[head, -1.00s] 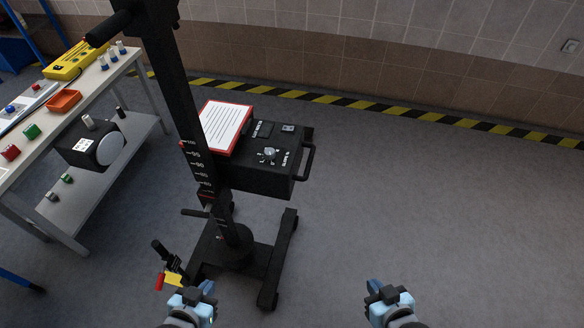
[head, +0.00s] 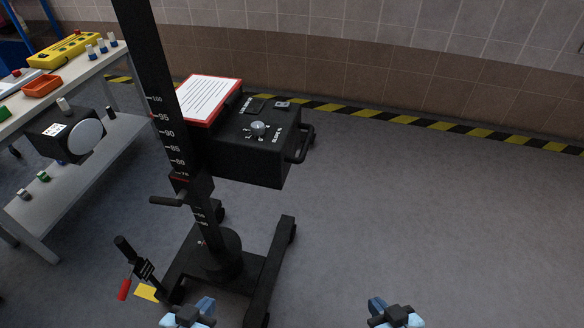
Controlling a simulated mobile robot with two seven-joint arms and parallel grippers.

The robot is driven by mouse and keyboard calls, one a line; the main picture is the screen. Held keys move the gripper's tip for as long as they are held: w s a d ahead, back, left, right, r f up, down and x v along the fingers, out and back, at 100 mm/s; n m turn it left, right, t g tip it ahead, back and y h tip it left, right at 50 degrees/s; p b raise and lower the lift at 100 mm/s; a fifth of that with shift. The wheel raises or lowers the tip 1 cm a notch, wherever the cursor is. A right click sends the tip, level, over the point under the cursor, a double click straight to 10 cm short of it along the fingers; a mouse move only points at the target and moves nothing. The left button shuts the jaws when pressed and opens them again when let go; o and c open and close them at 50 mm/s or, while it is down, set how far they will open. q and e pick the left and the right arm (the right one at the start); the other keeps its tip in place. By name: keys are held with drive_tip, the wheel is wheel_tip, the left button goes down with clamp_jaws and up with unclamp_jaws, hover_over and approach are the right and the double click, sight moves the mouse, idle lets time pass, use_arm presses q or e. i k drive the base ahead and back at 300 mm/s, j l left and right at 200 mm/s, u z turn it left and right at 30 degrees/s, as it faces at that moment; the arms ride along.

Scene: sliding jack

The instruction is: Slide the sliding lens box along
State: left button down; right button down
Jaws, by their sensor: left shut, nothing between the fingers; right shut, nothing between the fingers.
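The black lens box (head: 243,150) is mounted on a black upright column (head: 152,85) with a white number scale. A dial and small panels show on its top, and a handle (head: 301,144) sticks out on its right side. A red-framed white sheet (head: 208,99) lies on its left part. A small lever (head: 168,200) sits on the column below the box. My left gripper (head: 190,309) is shut and empty at the bottom edge, below and apart from the box. My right gripper (head: 395,312) is shut and empty at the bottom right, over bare floor.
The column stands on a black wheeled base (head: 258,275) with a red-tipped pedal lever (head: 124,288). A two-level table (head: 88,160) with several small items stands at the left. Free floor (head: 430,210) lies to the right, up to the striped line and wall.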

sight(228, 148)
drive_tip(key=i+l+u, duration=0.1)
drive_tip(key=u, duration=0.3)
drive_tip(key=i+l+u, duration=0.1)
drive_tip(key=u, duration=0.25)
drive_tip(key=l+u, duration=0.4)
drive_tip(key=i+j, duration=0.05)
drive_tip(key=j, duration=0.05)
